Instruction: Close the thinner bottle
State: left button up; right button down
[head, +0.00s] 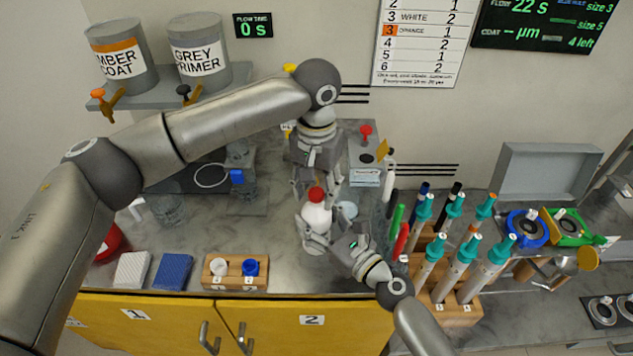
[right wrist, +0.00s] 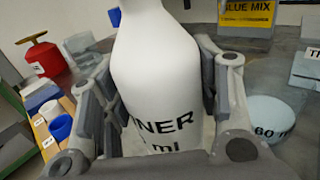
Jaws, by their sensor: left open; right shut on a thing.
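The thinner bottle (head: 315,215) is white and stands upright near the middle of the counter, with a red cap (head: 316,194) at its top. I cannot tell whether the cap is seated fully. My right gripper (head: 321,240) is shut around the lower body of the bottle. In the right wrist view the bottle (right wrist: 155,70) fills the middle between the fingers, its label partly readable as "NNER", and its top is out of frame. My left gripper (head: 315,187) points down over the bottle, open, its fingers close around the cap.
A wooden rack with teal-topped rods (head: 435,270) stands to the right. A small wooden block (head: 235,286) with a white and a blue cup sits front left, beside a blue sponge (head: 173,271). A blue-capped jar (head: 240,184) stands behind left. A white dish (right wrist: 278,118) is near the bottle.

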pick_arm(q)
grip_shut()
jog(key=m, duration=1.1)
jog(key=shift+o, duration=0.3)
grip_release()
jog(key=shift+r, duration=2.25)
